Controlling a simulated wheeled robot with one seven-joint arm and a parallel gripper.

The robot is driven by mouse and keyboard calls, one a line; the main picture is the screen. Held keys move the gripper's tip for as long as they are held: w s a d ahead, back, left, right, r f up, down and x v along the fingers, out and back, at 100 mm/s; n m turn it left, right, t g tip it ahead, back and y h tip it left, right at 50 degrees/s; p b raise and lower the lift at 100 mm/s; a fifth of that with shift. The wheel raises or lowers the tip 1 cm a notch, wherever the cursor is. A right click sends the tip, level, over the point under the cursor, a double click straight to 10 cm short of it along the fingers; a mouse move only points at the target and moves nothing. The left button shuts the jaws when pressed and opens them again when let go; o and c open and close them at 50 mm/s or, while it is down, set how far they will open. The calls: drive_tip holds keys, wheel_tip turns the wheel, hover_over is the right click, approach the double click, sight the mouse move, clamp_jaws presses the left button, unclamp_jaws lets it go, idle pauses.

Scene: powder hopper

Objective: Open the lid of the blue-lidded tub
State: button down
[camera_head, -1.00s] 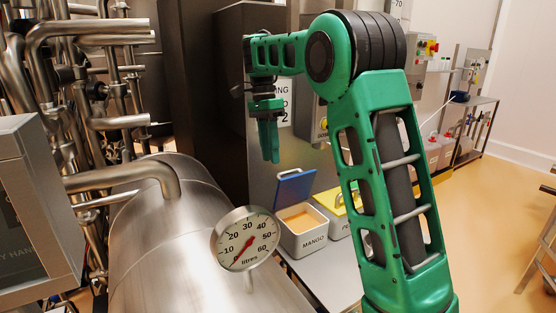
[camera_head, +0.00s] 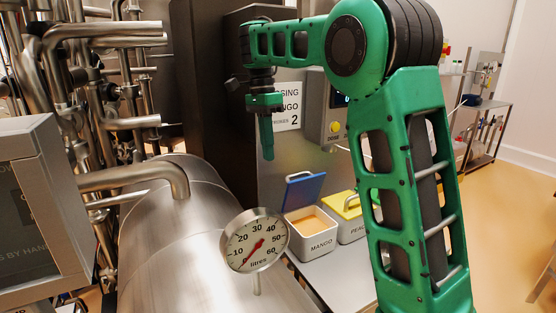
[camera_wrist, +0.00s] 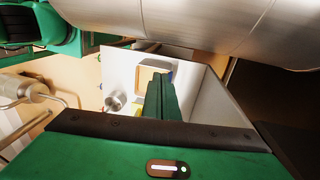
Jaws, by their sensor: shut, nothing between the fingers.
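The blue-lidded tub (camera_head: 316,242) is a white tub labelled MANGO on a pale shelf, holding an orange-yellow fill. Its blue lid (camera_head: 304,190) stands raised and tilted back at the far side, and the tub's top is open. My gripper (camera_head: 267,154) hangs down above and left of the tub, well apart from the lid, with its fingers together and nothing between them. In the wrist view the closed fingers (camera_wrist: 163,98) overlap part of the tub (camera_wrist: 153,78), which shows below them with an edge of blue.
A tub with a yellow lid (camera_head: 346,205), labelled PEACH, stands just right, partly behind my arm. A large steel vessel with a litres dial (camera_head: 255,240) is left and in front. Steel pipes (camera_head: 125,125) crowd the left. A labelled panel (camera_head: 288,115) stands behind my gripper.

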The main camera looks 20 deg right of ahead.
sight(299, 187)
drive_tip(key=s+d+t+h, duration=0.3)
drive_tip(key=s+d+t, duration=0.1)
drive_tip(key=d+t, duration=0.3)
drive_tip(key=shift+n, duration=0.4)
drive_tip(key=x, duration=1)
drive_tip(key=shift+w+d, duration=0.1)
drive_tip(key=shift+w, duration=0.05)
drive_tip(key=shift+d, duration=0.1)
